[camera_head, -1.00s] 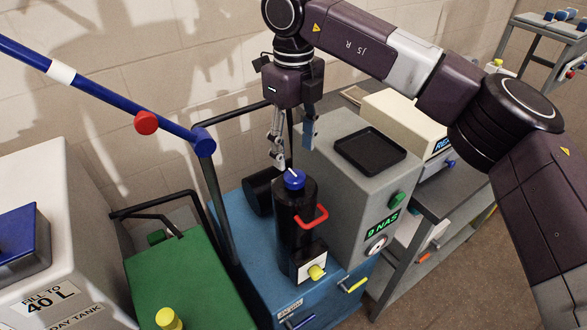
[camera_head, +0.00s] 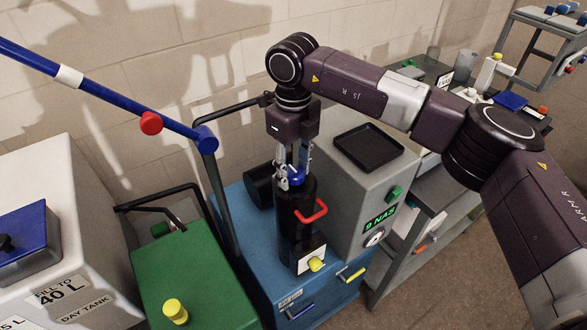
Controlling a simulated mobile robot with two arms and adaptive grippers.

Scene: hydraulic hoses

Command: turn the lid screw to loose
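The lid screw is a blue cap (camera_head: 296,181) with a white mark, on top of an upright black cylinder (camera_head: 293,225) with a red handle. My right gripper (camera_head: 294,176) points down over it from above, with one fingertip at the cap's left and the other at its right rear. The fingers hide part of the cap. The gap between fingers and cap is too small to see, so I cannot tell whether they grip it. My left gripper is not in view.
The cylinder stands on a blue cabinet (camera_head: 232,207) beside a grey unit (camera_head: 352,206) with a black tray (camera_head: 369,147) on top. A blue bar (camera_head: 120,105) crosses at the left. A green box (camera_head: 190,285) and a white tank (camera_head: 95,215) stand at front left.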

